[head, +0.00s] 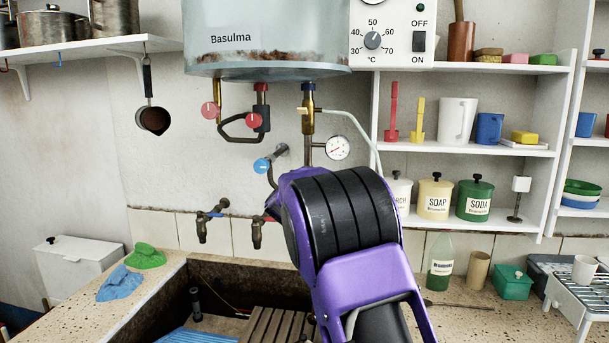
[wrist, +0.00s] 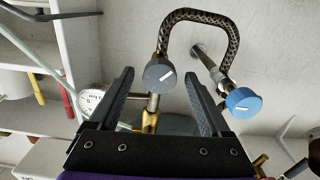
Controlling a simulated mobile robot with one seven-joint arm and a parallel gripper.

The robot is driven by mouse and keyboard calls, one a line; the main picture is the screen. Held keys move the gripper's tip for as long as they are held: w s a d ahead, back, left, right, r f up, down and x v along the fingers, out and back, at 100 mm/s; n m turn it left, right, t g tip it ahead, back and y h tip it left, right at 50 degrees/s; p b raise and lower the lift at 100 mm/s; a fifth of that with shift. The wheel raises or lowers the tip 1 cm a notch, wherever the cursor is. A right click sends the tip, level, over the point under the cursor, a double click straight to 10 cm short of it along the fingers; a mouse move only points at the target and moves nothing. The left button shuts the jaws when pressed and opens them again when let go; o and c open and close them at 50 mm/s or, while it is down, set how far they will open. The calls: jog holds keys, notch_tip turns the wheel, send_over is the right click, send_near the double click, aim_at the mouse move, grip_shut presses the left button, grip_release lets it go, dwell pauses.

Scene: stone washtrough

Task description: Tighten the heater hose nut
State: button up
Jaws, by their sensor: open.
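The grey round nut (wrist: 158,75) with a white mark sits at one end of a braided hose (wrist: 235,40), on a brass pipe (wrist: 152,112). I take it as the heater hose nut. The hose bends round to a blue knob (wrist: 243,102), which also shows in the head view (head: 262,165). My gripper (wrist: 158,77) is open, with one black finger on each side of the nut and a visible gap to both. In the head view my purple arm hides the nut and my fingers.
A pressure gauge (head: 337,148) is close beside the pipe under the heater (head: 265,40). Two taps stick out over the stone trough (head: 160,290). Shelves (head: 470,148) with jars stand at the right. The wall at the left is mostly free.

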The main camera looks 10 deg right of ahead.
jog(key=shift+x, duration=0.9)
grip_shut()
